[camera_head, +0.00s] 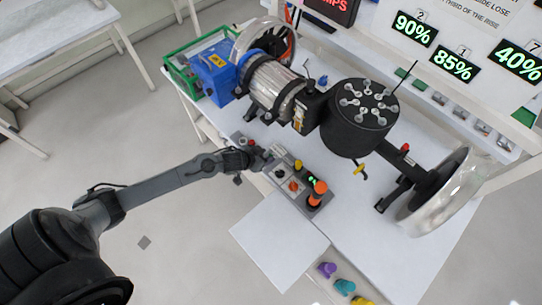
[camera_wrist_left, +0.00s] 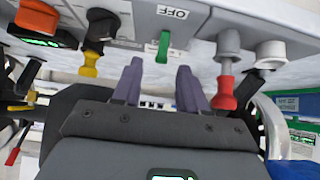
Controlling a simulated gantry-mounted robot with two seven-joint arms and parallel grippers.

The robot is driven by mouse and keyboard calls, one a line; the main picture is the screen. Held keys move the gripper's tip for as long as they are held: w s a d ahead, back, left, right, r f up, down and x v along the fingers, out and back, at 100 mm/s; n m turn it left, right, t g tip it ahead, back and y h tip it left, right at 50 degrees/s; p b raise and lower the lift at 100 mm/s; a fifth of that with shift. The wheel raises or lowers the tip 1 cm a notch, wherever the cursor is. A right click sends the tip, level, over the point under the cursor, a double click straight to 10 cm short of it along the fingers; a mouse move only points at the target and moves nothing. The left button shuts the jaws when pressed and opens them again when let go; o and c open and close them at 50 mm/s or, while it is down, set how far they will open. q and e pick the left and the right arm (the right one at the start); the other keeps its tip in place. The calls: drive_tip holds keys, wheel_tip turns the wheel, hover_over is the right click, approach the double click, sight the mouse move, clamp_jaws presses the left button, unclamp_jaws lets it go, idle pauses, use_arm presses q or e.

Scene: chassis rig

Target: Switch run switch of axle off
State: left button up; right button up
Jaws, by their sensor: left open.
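A control box (camera_head: 314,207) with knobs, buttons and green lights lies along the table's front edge. In the left wrist view its panel (camera_wrist_left: 205,18) carries a small green switch lever (camera_wrist_left: 164,47) beside an upside-down OFF label (camera_wrist_left: 173,12); I take this lever as the run switch. My left gripper (camera_head: 268,158) is at the box's left end. In the wrist view its two purple-grey fingers (camera_wrist_left: 158,84) are apart and empty, with the green lever just beyond and between their tips. Contact cannot be told. My right gripper is not in view.
In the wrist view a yellow-tipped black knob (camera_wrist_left: 92,48) and a red-tipped grey knob (camera_wrist_left: 226,75) flank the fingers closely. The axle assembly (camera_head: 275,85) with its black hub (camera_head: 358,118) stands behind the box. A bare white panel (camera_head: 280,240) lies in front.

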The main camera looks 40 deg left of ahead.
sight(270, 155)
use_arm(q)
drive_tip(key=shift+b+x, duration=0.45)
drive_tip(key=shift+x, duration=1.95)
drive_tip(key=shift+a, duration=0.1)
clamp_jaws()
